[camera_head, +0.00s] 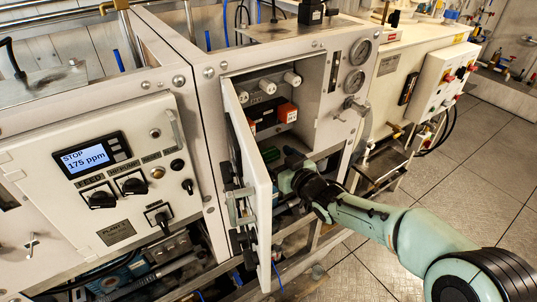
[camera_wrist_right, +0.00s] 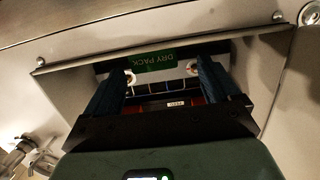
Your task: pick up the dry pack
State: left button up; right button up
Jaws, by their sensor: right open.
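A green label reading DRY PACK (camera_wrist_right: 155,60) shows upside down inside a recess in the right wrist view. Below it, between my fingers, is a dark part with a red area and a small white tag; I cannot tell whether this is the pack itself. My right gripper (camera_wrist_right: 162,82) is open, its two blue fingers apart and pointing into the recess. In the head view my right gripper (camera_head: 292,176) reaches into the open cabinet, below the shelf; its fingertips are hard to make out. My left gripper is not in view.
The white cabinet door (camera_head: 254,175) stands open just left of my right gripper. Gauges (camera_head: 354,81) and valves are on the panel to the right.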

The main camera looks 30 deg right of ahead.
aim_at(271, 153)
jog(key=w, duration=0.2)
jog(key=w+p, duration=0.1)
jog(key=w, duration=0.3)
jog(key=shift+f, duration=0.35)
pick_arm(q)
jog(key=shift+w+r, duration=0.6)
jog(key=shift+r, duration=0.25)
pick_arm(e)
jog(key=shift+s, duration=0.1)
jog(key=shift+c, duration=0.9)
jog(key=c, duration=0.9)
